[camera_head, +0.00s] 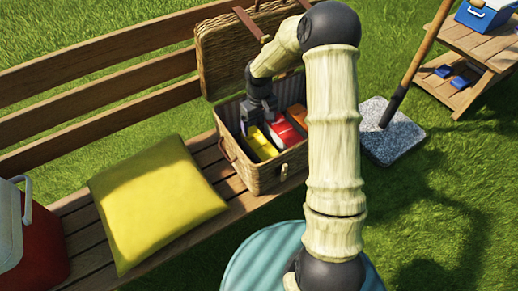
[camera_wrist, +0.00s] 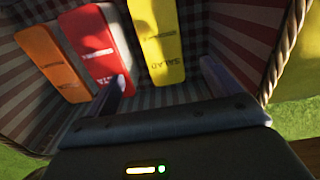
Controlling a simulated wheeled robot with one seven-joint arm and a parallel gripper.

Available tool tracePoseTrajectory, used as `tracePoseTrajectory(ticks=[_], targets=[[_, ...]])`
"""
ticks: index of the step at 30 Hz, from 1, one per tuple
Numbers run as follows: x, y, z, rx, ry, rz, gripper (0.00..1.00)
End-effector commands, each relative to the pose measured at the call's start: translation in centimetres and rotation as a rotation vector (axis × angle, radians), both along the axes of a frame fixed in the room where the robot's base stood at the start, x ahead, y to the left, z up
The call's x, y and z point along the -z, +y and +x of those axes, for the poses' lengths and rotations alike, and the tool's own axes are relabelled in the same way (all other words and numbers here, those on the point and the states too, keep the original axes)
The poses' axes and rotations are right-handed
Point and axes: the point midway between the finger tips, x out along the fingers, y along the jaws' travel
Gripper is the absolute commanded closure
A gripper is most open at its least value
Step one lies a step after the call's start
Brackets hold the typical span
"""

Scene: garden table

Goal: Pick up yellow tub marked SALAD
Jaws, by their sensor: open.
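The yellow tub marked SALAD (camera_wrist: 159,42) stands in the open wicker basket (camera_head: 262,180), with its lettering visible in the wrist view. It also shows in the head view (camera_head: 262,145). My gripper (camera_head: 257,122) reaches down into the basket near the tub's far end. In the wrist view my gripper (camera_wrist: 163,82) is open and empty, one finger to each side of the yellow tub's line. The tub's near end lies just beyond the gap between the fingers. No contact with the tub can be seen.
A red tub (camera_wrist: 95,45) and an orange tub (camera_wrist: 50,62) stand beside the yellow one; one finger is close to the red tub. A yellow cushion (camera_head: 150,205) lies on the bench (camera_head: 95,105).

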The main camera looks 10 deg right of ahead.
Motion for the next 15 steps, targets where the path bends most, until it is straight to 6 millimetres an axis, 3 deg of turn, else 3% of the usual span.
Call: tracePoseTrajectory(ticks=[5,15], targets=[[1.0,0.0,-0.1,0.0,0.001,0.001,0.11],[6.4,0.0,-0.1,0.0,0.002,0.0,0.11]])
